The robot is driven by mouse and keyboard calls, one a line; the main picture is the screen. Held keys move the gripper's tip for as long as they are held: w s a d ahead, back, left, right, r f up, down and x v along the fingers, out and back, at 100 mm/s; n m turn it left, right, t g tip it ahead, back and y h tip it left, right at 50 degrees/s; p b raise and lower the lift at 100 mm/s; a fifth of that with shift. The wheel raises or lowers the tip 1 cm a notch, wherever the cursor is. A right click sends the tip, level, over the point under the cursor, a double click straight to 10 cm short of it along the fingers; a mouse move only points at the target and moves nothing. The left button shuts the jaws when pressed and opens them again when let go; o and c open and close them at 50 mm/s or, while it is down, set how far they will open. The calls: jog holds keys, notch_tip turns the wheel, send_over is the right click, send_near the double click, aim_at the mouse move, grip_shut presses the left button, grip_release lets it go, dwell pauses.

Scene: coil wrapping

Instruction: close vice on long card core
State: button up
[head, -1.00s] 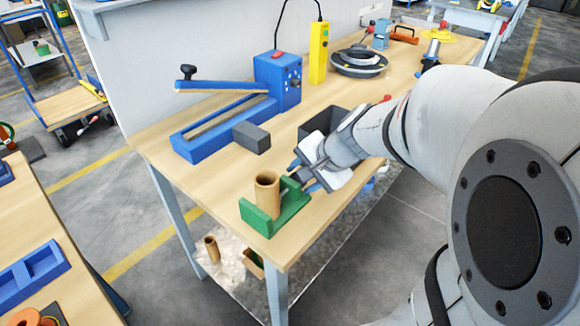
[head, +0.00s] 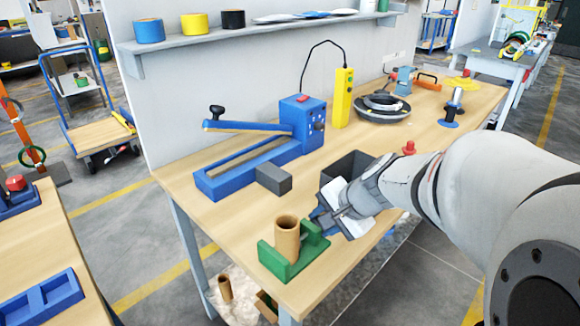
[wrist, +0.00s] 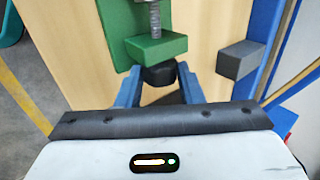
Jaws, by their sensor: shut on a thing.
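The brown long card core (head: 287,240) stands upright in the green vice (head: 275,264) near the front corner of the workbench. In the wrist view the vice's moving green jaw (wrist: 156,46) shows, with its threaded screw (wrist: 155,16) and a black knob (wrist: 158,76). My gripper (head: 320,218) is at the right side of the vice. In the wrist view its two blue fingers (wrist: 159,88) are shut on the black knob, one on each side. The core is out of the wrist view. I cannot tell whether the moving jaw touches the core.
A grey block (head: 274,179) and a blue sealer (head: 250,160) stand behind the vice. A dark open bin (head: 348,168) is just behind my gripper. A yellow pendant (head: 343,98) and dark reel (head: 383,107) are farther back. Another tube (head: 225,289) stands on the lower shelf.

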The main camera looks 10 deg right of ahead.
jog(key=r+p, duration=0.1)
jog(key=p, duration=0.2)
jog(key=shift+a+g, duration=0.1)
jog(key=shift+g, duration=0.2)
jog(key=g+h+p, duration=0.1)
jog(key=p, duration=0.3)
jog(key=g+h+p, duration=0.1)
jog(key=p, duration=0.3)
jog(key=shift+w+a+p, duration=0.1)
jog(key=shift+w+p, duration=0.15)
jog(key=shift+p, duration=0.6)
jog(key=shift+w+f, duration=0.1)
jog(key=shift+f, duration=0.25)
jog(key=p, duration=0.3)
jog(key=shift+r+g, duration=0.3)
jog(key=shift+r, duration=0.1)
jog(key=p, duration=0.3)
jog(key=shift+a+g+h, duration=0.1)
jog(key=shift+g+h, duration=0.2)
jog(key=shift+h, duration=0.1)
jog(key=g+h+p, duration=0.1)
jog(key=p, duration=0.6)
jog(key=shift+w+a, duration=0.1)
jog(key=shift+w, duration=0.05)
jog(key=p, duration=0.4)
jog(key=shift+w+g, duration=0.15)
jog(key=shift+g, duration=0.25)
